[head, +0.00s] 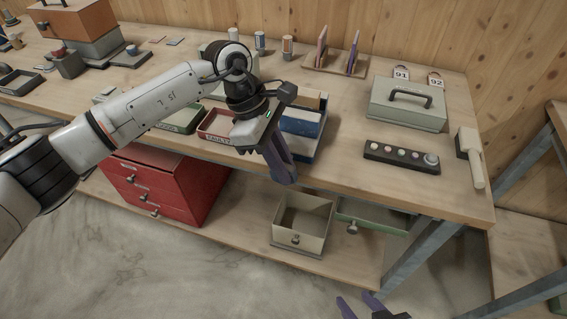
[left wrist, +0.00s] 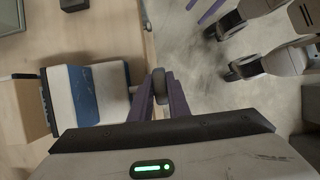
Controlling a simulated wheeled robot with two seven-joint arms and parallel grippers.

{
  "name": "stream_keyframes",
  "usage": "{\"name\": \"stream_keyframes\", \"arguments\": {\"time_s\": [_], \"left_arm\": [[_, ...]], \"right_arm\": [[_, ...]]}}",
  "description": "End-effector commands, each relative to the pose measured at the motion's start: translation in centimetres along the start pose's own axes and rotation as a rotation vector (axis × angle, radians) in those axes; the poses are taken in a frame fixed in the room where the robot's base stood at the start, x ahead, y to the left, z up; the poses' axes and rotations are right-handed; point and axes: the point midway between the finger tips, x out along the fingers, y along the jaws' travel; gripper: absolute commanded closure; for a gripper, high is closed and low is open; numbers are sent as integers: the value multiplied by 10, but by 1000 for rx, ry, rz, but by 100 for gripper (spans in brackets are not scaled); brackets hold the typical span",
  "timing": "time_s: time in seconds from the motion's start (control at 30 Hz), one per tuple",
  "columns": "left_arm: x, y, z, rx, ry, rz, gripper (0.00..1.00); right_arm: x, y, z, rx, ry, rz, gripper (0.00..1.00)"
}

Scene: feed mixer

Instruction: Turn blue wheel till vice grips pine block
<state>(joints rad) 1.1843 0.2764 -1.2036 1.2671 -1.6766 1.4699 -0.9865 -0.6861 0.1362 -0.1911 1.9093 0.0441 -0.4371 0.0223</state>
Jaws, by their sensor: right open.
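The vice (head: 302,124), blue and pale, sits at the bench's front edge; it also shows in the left wrist view (left wrist: 84,95). The pine block (left wrist: 36,104) is beside its dark jaw; I cannot tell whether they touch. In the head view the block (head: 312,99) is behind the vice, partly hidden by my arm. The wheel (left wrist: 160,84) looks dark grey, edge-on, in front of the vice. My left gripper (head: 288,178) points down there, its fingers (left wrist: 161,78) on both sides of the wheel with no clear gap. My right gripper (head: 358,307) is open and empty, low at the bottom edge.
A red tray (head: 213,127) is left of the vice. A dark button panel (head: 402,156), a grey-green handled case (head: 408,104) and a brush-like tool (head: 470,155) are to the right. Red drawers (head: 160,188) and an open bin (head: 302,222) are below. The floor in front is clear.

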Motion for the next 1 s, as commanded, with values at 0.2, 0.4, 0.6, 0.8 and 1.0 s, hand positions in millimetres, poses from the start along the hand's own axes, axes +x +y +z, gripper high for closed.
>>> {"name": "stream_keyframes", "arguments": {"time_s": [0.2,0.4,0.6,0.8,1.0], "left_arm": [[1,0,2,5,32,0,100],[7,1,7,10,253,2,100],[9,1,10,4,453,1,100],[7,0,11,0,500,1,100],[7,0,11,-1,498,1,100]], "right_arm": [[3,0,3,1,1,0,58],[19,1,18,2,2,-1,58],[30,2,29,2,0,0,58],[30,3,30,2,0,0,58],[30,3,30,2,0,0,58]]}}
